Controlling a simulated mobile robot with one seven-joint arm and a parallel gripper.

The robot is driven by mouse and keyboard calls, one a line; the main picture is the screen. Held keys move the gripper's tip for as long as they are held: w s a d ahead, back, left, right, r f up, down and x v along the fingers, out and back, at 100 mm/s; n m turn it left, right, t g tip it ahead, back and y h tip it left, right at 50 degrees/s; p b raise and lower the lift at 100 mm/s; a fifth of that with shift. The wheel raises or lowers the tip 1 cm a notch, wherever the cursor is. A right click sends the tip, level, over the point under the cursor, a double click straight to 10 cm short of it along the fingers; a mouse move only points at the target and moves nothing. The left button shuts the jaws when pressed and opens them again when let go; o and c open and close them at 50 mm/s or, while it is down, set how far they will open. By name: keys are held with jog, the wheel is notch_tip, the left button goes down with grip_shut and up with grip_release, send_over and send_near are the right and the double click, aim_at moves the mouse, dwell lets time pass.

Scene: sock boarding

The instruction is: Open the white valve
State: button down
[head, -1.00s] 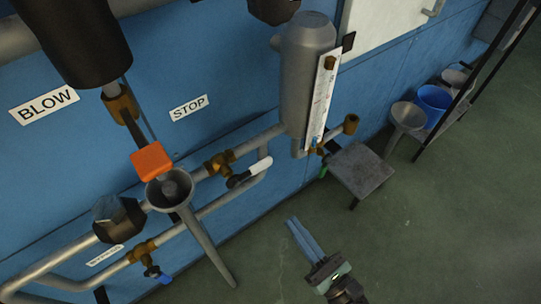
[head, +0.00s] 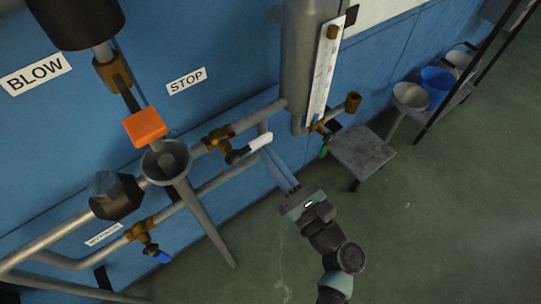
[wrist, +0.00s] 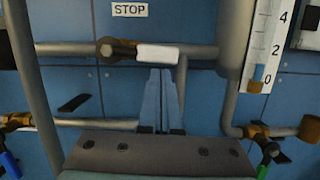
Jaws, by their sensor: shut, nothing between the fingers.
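The white valve handle (head: 260,142) sticks out to the right from a brass valve body (head: 218,138) on the upper horizontal pipe, in front of the blue wall. In the wrist view the white handle (wrist: 157,53) lies level along the pipe, right of its brass body (wrist: 115,50). My gripper (head: 268,153) has its long blue-grey fingers together, with nothing between them. The fingertips are just below the white handle in both views; in the wrist view the gripper (wrist: 160,72) points up at it. I cannot tell if they touch it.
An orange-handled valve (head: 145,127) with a grey funnel (head: 166,160) is to the left. A lower valve has a blue handle (head: 163,257). A grey cylinder (head: 306,60) with a gauge (head: 325,75) stands above right. A small grey table (head: 362,152) is right of my gripper.

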jog(key=shift+w+d+r+n+y+p, duration=0.15)
jog(key=shift+r+n+y+p, duration=0.15)
jog(key=shift+r+n+p, duration=0.35)
jog(key=shift+r, duration=0.15)
